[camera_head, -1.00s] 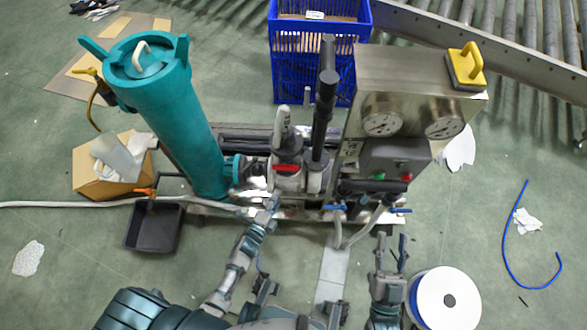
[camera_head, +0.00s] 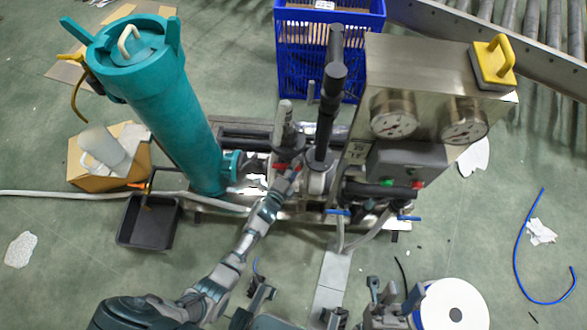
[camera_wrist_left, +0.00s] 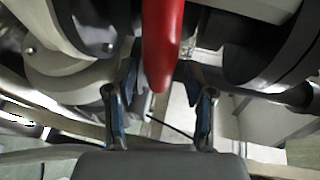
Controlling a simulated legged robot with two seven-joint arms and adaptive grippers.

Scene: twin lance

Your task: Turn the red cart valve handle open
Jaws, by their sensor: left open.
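The red valve handle (camera_head: 284,166) is on the cart's pipework, between the teal cylinder and the steel gauge box. My left gripper (camera_head: 288,178) is at the handle and partly hides it. In the left wrist view, the handle (camera_wrist_left: 162,45) comes down from the top as a thick red bar, its tip between the fingers. My left gripper (camera_wrist_left: 160,110) is open there, one finger on each side, with visible gaps to the bar. My right gripper (camera_head: 385,292) is low in the head view, away from the handle, with its fingers apart.
The teal cylinder (camera_head: 165,110) stands left of the handle. A black upright pipe (camera_head: 327,110) and the gauge box (camera_head: 420,75) stand right of it. A blue crate (camera_head: 300,60) is behind. A white spool (camera_head: 455,308) lies beside my right gripper.

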